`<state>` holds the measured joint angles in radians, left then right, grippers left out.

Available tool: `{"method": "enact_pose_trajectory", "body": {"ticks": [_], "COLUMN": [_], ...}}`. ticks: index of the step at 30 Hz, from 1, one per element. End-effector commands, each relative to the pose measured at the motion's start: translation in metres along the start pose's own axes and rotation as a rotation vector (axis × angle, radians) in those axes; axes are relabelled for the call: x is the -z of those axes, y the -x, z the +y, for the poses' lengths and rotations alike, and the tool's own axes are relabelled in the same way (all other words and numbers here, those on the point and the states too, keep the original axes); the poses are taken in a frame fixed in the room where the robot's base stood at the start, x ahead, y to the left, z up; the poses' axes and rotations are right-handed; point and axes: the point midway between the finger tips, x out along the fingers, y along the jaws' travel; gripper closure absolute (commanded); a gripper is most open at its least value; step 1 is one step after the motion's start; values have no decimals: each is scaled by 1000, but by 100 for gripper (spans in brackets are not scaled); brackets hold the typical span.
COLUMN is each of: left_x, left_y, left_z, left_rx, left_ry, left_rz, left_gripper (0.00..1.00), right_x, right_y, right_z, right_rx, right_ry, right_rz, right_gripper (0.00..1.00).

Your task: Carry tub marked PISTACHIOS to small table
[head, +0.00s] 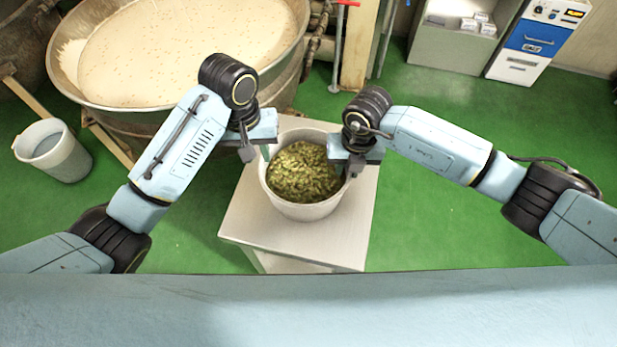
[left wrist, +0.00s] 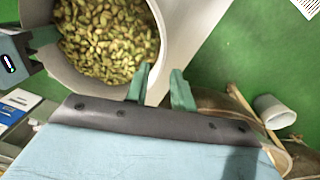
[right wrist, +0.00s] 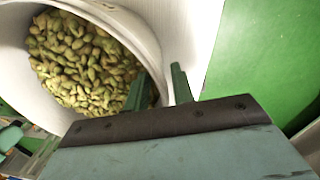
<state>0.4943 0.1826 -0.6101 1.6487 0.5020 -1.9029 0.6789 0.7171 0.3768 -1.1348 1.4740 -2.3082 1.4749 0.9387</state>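A white round tub (head: 297,211) filled with green pistachios (head: 303,172) is upright over a small pale table (head: 255,222) and appears to stand on it. No marking is readable on it. My left gripper (head: 265,150) is at the tub's left rim, my right gripper (head: 350,165) at its right rim. In the left wrist view, the left gripper's fingers (left wrist: 161,88) straddle the tub wall (left wrist: 157,30), one inside and one outside, with a gap. In the right wrist view, the right gripper's fingers (right wrist: 163,85) also straddle the wall (right wrist: 140,30), apart, with a gap outside it.
A large metal kettle (head: 67,75) of pale, speckled mass stands behind and left of the table. A white bucket (head: 52,151) is on the floor at the left. A blue and white cabinet (head: 536,38) and a grey shelf unit stand at the back right. Green floor is free at the right.

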Motion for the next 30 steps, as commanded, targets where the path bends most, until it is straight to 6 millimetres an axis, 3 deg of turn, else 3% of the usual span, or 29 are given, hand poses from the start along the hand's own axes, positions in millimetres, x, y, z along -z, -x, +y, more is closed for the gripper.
{"method": "enact_pose_trajectory", "body": {"ticks": [3, 8, 11, 22, 30], "left_x": [1, 0, 0, 0, 0], "left_y": [15, 23, 23, 22, 22], "left_z": [0, 0, 0, 0, 0], "left_rx": [-2, -1, -1, -1, 0], "left_ry": [0, 0, 0, 0, 0], "left_rz": [2, 1, 0, 0, 0], "left_gripper": [76, 76, 76, 76, 76], "right_x": [0, -1, -1, -1, 0], "right_y": [0, 5, 18, 94, 119], "right_z": [0, 0, 0, 0, 0], "right_rx": [0, 0, -1, -1, 0], "right_ry": [0, 0, 1, 2, 0], "right_rz": [0, -1, -4, -4, -1], "right_gripper": [76, 76, 76, 76, 76]}}
